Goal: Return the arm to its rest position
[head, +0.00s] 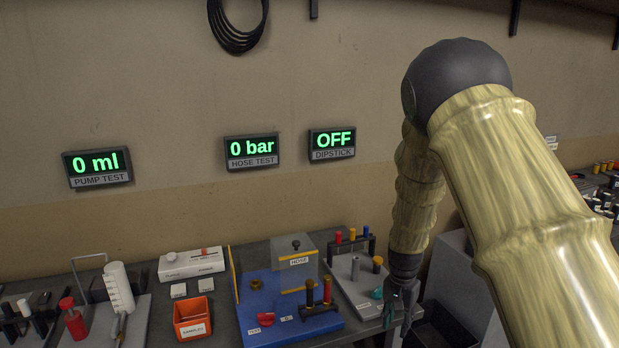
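My arm (535,215) enters from the lower right, rises to a dark elbow and bends down toward the bench. Its wood-patterned forearm hangs nearly upright. My gripper (402,303) is dark and points down at the right end of the bench, beside the grey dipstick test plate (349,284). The fingers are small and dark here, so I cannot tell whether they are open or shut. A small teal patch (377,294) shows just left of the fingers; I cannot tell what it belongs to.
The blue hose test station (270,325) stands left of my gripper. An orange bin (192,318) and the pump test stand with a white cylinder (119,287) are farther left. A dark open bin (440,328) lies to the right. Wall displays read 0 ml, 0 bar and OFF.

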